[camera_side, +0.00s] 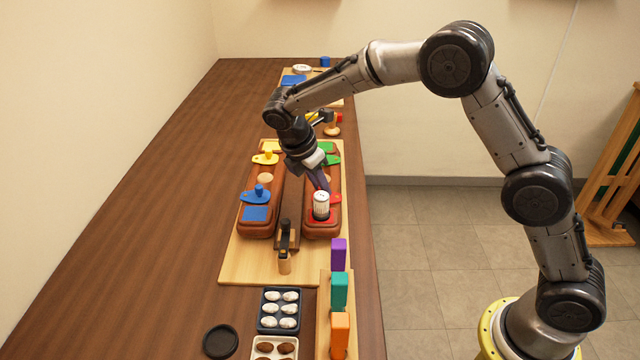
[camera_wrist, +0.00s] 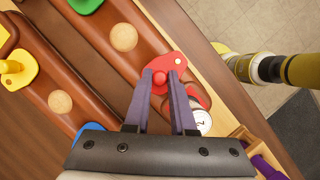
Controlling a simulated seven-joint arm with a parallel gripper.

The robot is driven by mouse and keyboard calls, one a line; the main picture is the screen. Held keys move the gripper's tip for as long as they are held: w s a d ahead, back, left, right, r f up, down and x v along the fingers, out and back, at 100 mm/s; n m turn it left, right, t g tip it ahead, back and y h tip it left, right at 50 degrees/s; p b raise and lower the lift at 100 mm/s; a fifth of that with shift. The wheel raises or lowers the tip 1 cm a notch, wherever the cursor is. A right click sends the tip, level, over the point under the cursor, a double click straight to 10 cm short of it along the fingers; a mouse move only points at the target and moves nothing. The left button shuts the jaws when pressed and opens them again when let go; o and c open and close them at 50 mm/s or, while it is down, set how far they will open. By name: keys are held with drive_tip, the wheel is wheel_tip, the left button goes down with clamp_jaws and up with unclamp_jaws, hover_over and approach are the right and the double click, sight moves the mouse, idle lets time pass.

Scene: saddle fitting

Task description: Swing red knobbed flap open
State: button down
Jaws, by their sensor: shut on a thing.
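The red knobbed flap (camera_wrist: 165,62) lies on the right-hand brown wooden block (camera_wrist: 110,40) in the wrist view. Its round red knob (camera_wrist: 172,77) is between the tips of my gripper's two purple fingers (camera_wrist: 169,84), which are shut on it. In the side view my gripper (camera_side: 321,185) reaches down to this block, and only a red edge of the flap (camera_side: 336,198) shows beside the white cylinder.
Blue (camera_side: 256,193), yellow (camera_side: 265,158) and green (camera_side: 332,160) flaps sit on the two blocks. A dark clamp-like stand (camera_side: 286,236) is between the blocks' near ends. Purple, teal and orange blocks (camera_side: 339,290) stand near the right edge. The table's left side is clear.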

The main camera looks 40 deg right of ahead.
sight(334, 192)
drive_tip(key=m, duration=0.1)
drive_tip(key=d+m+g, duration=0.1)
drive_tip(key=m, duration=0.1)
drive_tip(key=w+m, duration=0.1)
drive_tip(key=m, duration=0.1)
drive_tip(key=shift+d+g+y, duration=0.25)
drive_tip(key=shift+g+y, duration=0.15)
drive_tip(key=m, duration=0.2)
drive_tip(key=d+m+g+y, duration=0.1)
drive_tip(key=m, duration=0.2)
drive_tip(key=shift+w+d+m+g, duration=0.2)
drive_tip(key=shift+d+m+g, duration=0.1)
drive_tip(key=shift+d, duration=0.1)
drive_tip(key=m, duration=0.1)
drive_tip(key=d+m+y, duration=0.1)
drive_tip(key=m, duration=0.1)
drive_tip(key=m+y, duration=0.1)
drive_tip(key=shift+s+d+m+g, duration=0.2)
drive_tip(key=shift+s+m+g, duration=0.1)
drive_tip(key=shift+g, duration=0.1)
drive_tip(key=m, duration=0.1)
drive_tip(key=d+m+y, duration=0.1)
drive_tip(key=m, duration=0.1)
drive_tip(key=s+m+y, duration=0.1)
drive_tip(key=m, duration=0.1)
drive_tip(key=shift+d, duration=0.15)
drive_tip(key=shift+m, duration=0.3)
drive_tip(key=c, duration=0.8)
unclamp_jaws()
drive_tip(key=shift+o, duration=0.2)
